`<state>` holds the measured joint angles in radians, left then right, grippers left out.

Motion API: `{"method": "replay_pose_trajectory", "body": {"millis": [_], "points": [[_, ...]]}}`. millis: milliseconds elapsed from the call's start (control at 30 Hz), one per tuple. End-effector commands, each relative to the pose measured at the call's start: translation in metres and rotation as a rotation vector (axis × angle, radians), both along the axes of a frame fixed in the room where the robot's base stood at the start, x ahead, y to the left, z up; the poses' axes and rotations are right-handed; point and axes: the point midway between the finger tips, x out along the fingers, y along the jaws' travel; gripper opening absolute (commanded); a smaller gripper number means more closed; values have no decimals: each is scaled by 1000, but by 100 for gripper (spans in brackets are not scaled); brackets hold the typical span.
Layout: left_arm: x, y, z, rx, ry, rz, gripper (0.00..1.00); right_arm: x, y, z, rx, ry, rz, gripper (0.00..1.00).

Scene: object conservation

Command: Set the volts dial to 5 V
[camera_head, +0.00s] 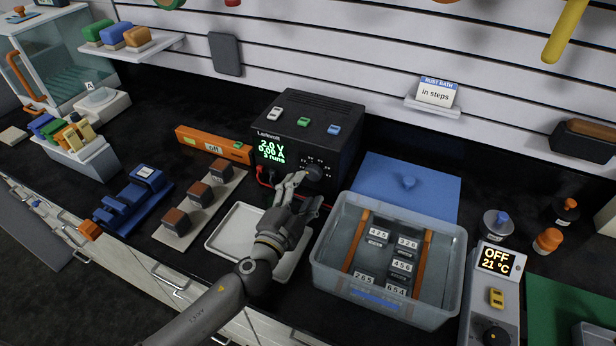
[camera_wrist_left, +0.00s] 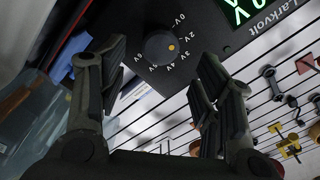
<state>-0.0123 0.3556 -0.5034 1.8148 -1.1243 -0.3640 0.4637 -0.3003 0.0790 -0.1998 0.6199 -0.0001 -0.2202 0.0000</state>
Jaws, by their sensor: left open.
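The volts dial (camera_head: 314,172) is a dark round knob on the front of the black Larvolt power supply (camera_head: 318,118). The green display (camera_head: 270,152) reads 2.0 V, 0.00 and 3 runs. My left gripper (camera_head: 306,189) is open in front of the dial. In the left wrist view its fingers (camera_wrist_left: 164,54) stand either side of the dial, apart from it. My right gripper is not in view.
A white tray (camera_head: 225,232) lies under my left arm. A clear water bin (camera_head: 335,262) with numbered weights stands to the right. Three coloured switches top the supply. An orange level (camera_head: 212,144) lies to its left.

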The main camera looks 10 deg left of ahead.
Motion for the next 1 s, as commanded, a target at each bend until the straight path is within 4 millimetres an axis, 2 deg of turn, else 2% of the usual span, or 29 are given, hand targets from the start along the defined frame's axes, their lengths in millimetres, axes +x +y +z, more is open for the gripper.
{"method": "replay_pose_trajectory", "body": {"millis": [100, 300, 700, 767, 1000], "points": [[19, -4, 3, 2, -2, 0, 59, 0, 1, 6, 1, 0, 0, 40], [39, -8, 1, 3, -1, -1, 59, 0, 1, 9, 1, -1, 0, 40], [46, -9, 0, 3, -1, -2, 59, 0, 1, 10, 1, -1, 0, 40], [46, -9, 0, 3, -1, -2, 54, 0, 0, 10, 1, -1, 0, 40], [46, -9, 0, 4, -1, -2, 23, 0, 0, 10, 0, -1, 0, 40]]}}
